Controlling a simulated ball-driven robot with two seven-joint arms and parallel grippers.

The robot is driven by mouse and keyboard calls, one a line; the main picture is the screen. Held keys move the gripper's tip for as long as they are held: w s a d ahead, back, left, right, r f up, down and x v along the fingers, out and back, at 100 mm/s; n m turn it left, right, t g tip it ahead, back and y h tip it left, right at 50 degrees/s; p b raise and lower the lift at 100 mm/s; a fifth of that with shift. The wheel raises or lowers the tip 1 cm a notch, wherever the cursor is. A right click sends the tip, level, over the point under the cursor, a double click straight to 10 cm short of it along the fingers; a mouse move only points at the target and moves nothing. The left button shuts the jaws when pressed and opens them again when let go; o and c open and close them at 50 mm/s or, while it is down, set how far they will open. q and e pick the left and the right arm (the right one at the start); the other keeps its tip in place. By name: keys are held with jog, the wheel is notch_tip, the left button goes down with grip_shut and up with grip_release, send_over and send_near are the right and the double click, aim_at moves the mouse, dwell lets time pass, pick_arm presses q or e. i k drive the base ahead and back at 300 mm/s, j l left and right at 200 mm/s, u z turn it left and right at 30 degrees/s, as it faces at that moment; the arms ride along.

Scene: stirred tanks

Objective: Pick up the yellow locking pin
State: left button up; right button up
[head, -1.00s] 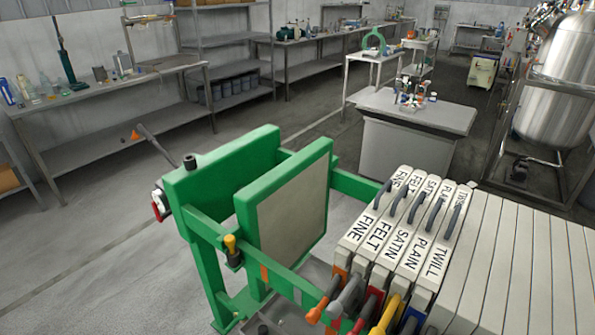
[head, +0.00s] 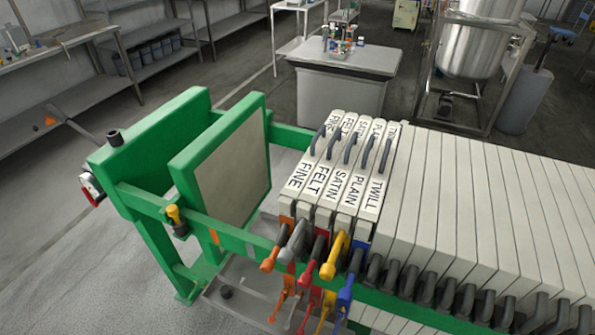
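The yellow locking pin (head: 174,215) is a small yellow-topped pin with a dark lower part. It stands upright at the green side rail (head: 213,238) of the filter press, below and left of the pale-faced green plate. How deep it sits cannot be told. Neither of my grippers is in view, and nothing touches the pin.
A green end plate (head: 150,140) with a lever stands behind the pale-faced plate (head: 232,175). Labelled white plates (head: 335,180) with coloured taps (head: 335,258) hang right of a gap. A grey drip tray (head: 245,295) lies below. Floor at lower left is clear.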

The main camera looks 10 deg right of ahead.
aim_at(172, 210)
jog(key=j+z, duration=0.1)
jog(key=z, duration=0.7)
jog(key=j+z, duration=0.2)
jog(key=z, duration=0.2)
jog(key=j+z, duration=0.3)
jog(key=j, duration=0.2)
jog(key=k+j+z, duration=0.1)
jog(key=j+z, duration=0.2)
jog(key=j, duration=0.25)
jog(key=k+j+z, duration=0.15)
jog(key=j+z, duration=0.2)
jog(key=j, duration=0.15)
jog(key=k+j, duration=0.15)
jog(key=j, duration=0.25)
jog(key=k+j, duration=0.15)
jog(key=j, duration=0.25)
jog(key=k+j, duration=0.15)
jog(key=j, duration=0.2)
